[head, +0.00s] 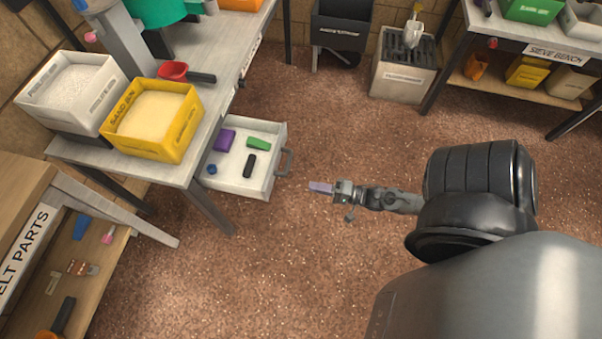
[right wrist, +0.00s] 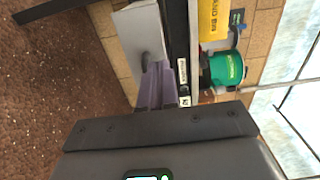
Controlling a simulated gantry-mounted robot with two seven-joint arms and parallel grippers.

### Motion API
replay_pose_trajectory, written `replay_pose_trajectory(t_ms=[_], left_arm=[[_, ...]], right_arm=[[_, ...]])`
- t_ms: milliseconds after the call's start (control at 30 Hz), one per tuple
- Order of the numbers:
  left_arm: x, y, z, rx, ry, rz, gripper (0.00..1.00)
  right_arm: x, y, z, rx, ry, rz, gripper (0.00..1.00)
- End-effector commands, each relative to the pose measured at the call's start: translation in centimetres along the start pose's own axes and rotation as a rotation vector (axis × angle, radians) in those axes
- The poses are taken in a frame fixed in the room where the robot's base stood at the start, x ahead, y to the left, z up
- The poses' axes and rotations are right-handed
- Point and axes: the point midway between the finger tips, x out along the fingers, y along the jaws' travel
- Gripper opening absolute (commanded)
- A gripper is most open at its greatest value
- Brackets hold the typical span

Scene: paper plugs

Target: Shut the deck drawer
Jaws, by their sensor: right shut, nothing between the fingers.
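The deck drawer (head: 265,178) is a white open-topped tray, pulled out to the right from under the grey table (head: 180,173). Its grey handle (head: 286,162) is on the right-hand front. Inside lie a purple block, a green piece, a black piece and a small blue piece. My right gripper (head: 320,187) is shut and empty, a short way right of the handle and apart from it. In the right wrist view its purple fingers (right wrist: 156,88) are together, with the drawer front (right wrist: 134,35) beyond them. My left gripper is in neither view.
A yellow sand bin (head: 155,118) and a white bin (head: 70,90) stand on the table. A belt-parts shelf (head: 30,200) is at lower left. A black bin (head: 340,30) and a grey slotted box (head: 403,72) stand at the back. The floor right of the drawer is clear.

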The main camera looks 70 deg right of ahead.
Motion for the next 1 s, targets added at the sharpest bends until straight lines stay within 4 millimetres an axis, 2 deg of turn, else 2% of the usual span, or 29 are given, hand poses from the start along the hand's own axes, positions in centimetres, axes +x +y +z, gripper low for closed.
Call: replay_pose_trajectory(t_ms=[167, 600, 800, 1000], left_arm=[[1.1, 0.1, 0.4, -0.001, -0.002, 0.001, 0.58], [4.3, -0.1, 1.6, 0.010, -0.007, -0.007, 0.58], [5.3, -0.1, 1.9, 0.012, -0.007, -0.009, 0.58], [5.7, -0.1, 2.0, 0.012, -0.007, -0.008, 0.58]], right_arm=[[2.2, 0.3, 0.0, -0.002, 0.000, -0.003, 0.00], [10.1, 0.4, 0.1, -0.001, -0.001, -0.003, 0.00], [12.3, 0.3, 0.1, 0.001, -0.001, -0.001, 0.00], [13.3, 0.1, 0.1, 0.000, 0.000, -0.001, 0.00]])
